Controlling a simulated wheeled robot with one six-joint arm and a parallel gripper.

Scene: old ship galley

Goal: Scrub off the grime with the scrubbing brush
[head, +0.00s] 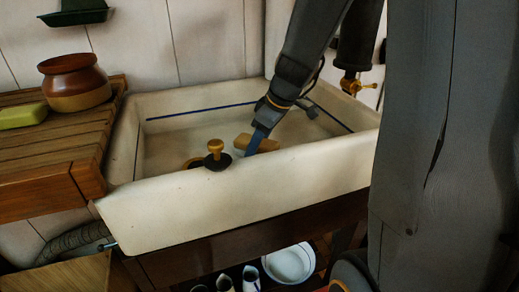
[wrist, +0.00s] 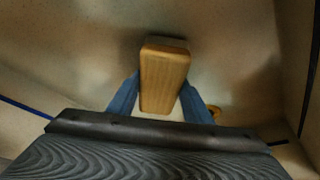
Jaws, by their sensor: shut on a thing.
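The scrubbing brush (head: 264,144) has a wooden block back and is down inside the white sink (head: 235,198). My gripper (head: 256,142) reaches into the sink and is shut on the brush. In the wrist view the brush (wrist: 164,75) sits between the two blue fingers of my gripper (wrist: 160,92), with a pale edge at its far end. Its bristles are hidden beneath the block. The sink floor looks brownish and mottled around the brush in the wrist view; I cannot tell grime from shadow there. The front wall hides part of the floor in the head view.
A dark plunger-like plug with a wooden knob (head: 215,147) stands left of the brush. A brass tap (head: 356,84) is at the back right. A wooden drainboard (head: 45,150) on the left holds a brown pot (head: 75,82) and a yellow-green sponge (head: 22,115).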

